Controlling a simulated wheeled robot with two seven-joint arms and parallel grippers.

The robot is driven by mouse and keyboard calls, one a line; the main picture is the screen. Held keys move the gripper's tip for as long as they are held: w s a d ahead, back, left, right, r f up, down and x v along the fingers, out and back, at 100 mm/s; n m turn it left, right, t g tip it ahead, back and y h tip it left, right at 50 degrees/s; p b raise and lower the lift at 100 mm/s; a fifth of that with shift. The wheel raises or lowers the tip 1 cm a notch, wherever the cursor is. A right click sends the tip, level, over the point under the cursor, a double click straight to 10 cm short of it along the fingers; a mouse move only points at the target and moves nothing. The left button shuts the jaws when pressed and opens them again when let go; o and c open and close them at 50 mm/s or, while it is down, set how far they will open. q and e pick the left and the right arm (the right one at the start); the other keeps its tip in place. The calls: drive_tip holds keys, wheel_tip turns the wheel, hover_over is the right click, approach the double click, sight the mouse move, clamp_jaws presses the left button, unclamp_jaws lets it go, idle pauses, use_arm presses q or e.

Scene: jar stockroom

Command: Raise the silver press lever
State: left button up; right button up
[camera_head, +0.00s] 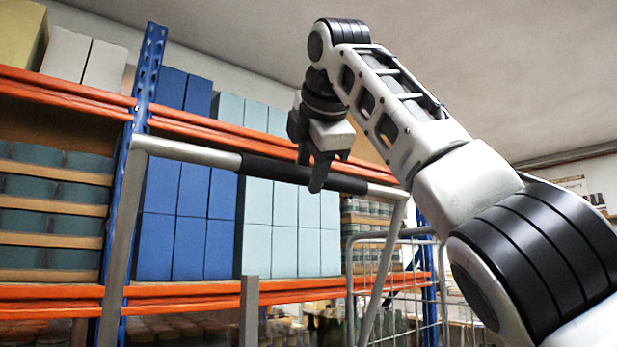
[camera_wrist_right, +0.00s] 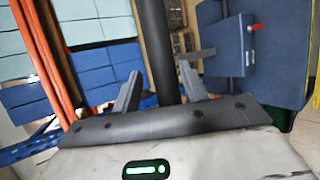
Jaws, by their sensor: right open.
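The silver press lever (camera_head: 190,152) is a raised frame with two slanting silver arms and a crossbar. A black grip (camera_head: 270,169) covers the middle of the crossbar. My right gripper (camera_head: 319,178) reaches down from above at the right half of the grip, and a finger overlaps the grip in the head view. In the right wrist view the black grip (camera_wrist_right: 155,40) runs between the two spread fingers of my right gripper (camera_wrist_right: 159,78). The fingers stand apart on either side of it, with gaps visible. My left gripper is not in view.
Behind the lever stands a rack with orange beams (camera_head: 60,88) and a blue upright (camera_head: 145,75), holding blue boxes (camera_head: 188,220), pale blue boxes (camera_head: 290,235) and dark jars (camera_head: 40,190). A wire cage (camera_head: 400,285) is at the lower right. A blue panel (camera_wrist_right: 255,60) shows in the wrist view.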

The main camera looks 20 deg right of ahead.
drive_tip(key=v, duration=1.3)
drive_tip(key=shift+s+r, duration=0.15)
drive_tip(key=shift+s, duration=0.05)
